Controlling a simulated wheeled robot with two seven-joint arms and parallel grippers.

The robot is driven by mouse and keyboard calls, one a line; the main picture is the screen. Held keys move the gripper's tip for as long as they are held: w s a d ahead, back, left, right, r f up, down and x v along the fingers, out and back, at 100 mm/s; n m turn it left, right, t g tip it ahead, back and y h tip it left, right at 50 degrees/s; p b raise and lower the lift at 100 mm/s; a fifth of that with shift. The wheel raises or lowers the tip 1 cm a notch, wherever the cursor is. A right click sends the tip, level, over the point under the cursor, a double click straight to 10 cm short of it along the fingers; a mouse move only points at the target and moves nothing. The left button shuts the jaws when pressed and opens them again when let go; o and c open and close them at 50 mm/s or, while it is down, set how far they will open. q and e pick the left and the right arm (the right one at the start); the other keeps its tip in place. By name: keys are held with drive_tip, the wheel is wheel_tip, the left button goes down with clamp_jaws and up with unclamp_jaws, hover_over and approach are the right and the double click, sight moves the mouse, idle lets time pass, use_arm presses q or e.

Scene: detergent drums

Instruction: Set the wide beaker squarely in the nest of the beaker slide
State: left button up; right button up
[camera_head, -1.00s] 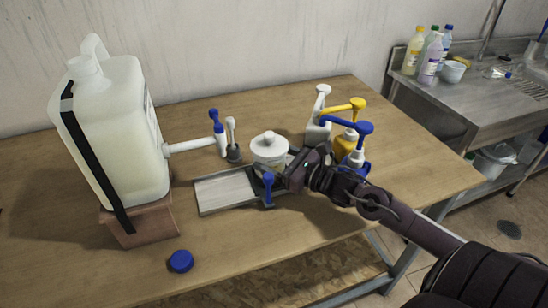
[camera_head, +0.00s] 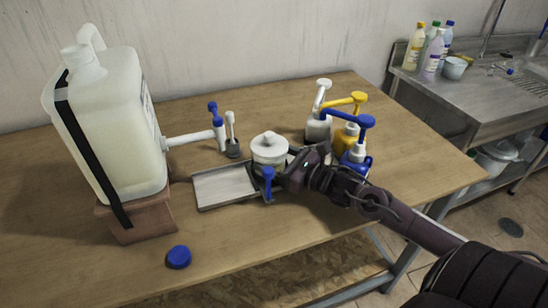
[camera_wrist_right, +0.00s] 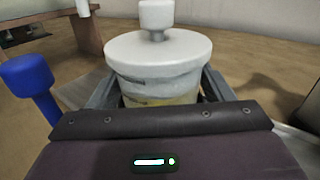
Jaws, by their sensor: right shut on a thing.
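The wide beaker (camera_head: 269,152), white with a knobbed lid, is upright in my right gripper (camera_head: 278,168). The right wrist view shows the beaker (camera_wrist_right: 158,75) between the two dark fingers, with yellowish contents low in its wall. The beaker slide (camera_head: 222,186) is a grey tray on the table with a blue lever (camera_head: 268,181) at its front. The beaker is over the slide's right part. The nest is hidden under the beaker and gripper, so I cannot tell whether the beaker touches it. My left gripper is not in view.
A large white drum (camera_head: 110,130) stands on a brown block (camera_head: 138,218) at left, its spout (camera_head: 190,138) reaching right. Pump bottles (camera_head: 352,140) stand close behind my right gripper. A blue cap (camera_head: 178,257) lies in front.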

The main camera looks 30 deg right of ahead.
drive_tip(key=o, duration=1.3)
drive_tip(key=shift+c, duration=0.2)
drive_tip(key=shift+s, duration=0.1)
drive_tip(key=shift+s+d+f, duration=0.1)
drive_tip(key=shift+s+d, duration=0.05)
drive_tip(key=shift+s, duration=0.1)
drive_tip(key=shift+v, duration=3.55)
